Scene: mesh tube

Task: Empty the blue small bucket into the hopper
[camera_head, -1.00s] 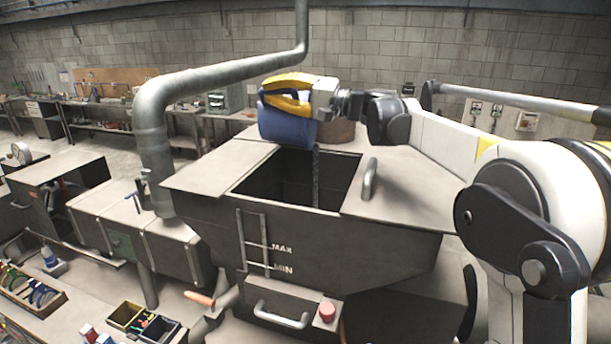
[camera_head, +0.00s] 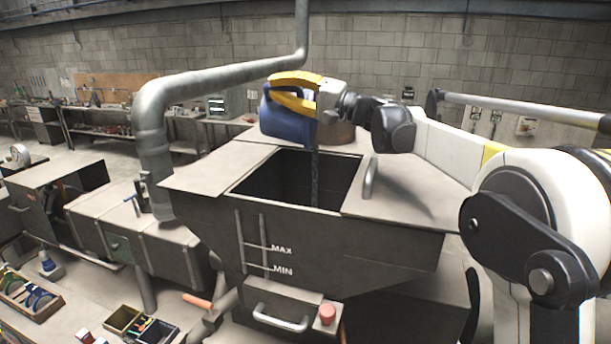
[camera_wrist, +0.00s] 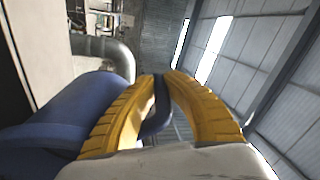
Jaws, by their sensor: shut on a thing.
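My gripper (camera_head: 300,98) has yellow fingers and is shut on the blue small bucket (camera_head: 286,124), holding it above the hopper. The bucket is tilted, and a thin dark stream (camera_head: 315,178) falls from its lower right side into the hopper opening. The hopper (camera_head: 215,182) is a large grey metal bin with a square opening and MAX and MIN marks on its front. In the wrist view the yellow fingers (camera_wrist: 158,90) close around a blue part of the bucket (camera_wrist: 70,115). The inside of the bucket is hidden.
A thick grey pipe (camera_head: 152,130) rises at the hopper's left and bends over behind it. A handle (camera_head: 370,178) stands on the hopper's top right. A red button (camera_head: 327,314) is at the lower front.

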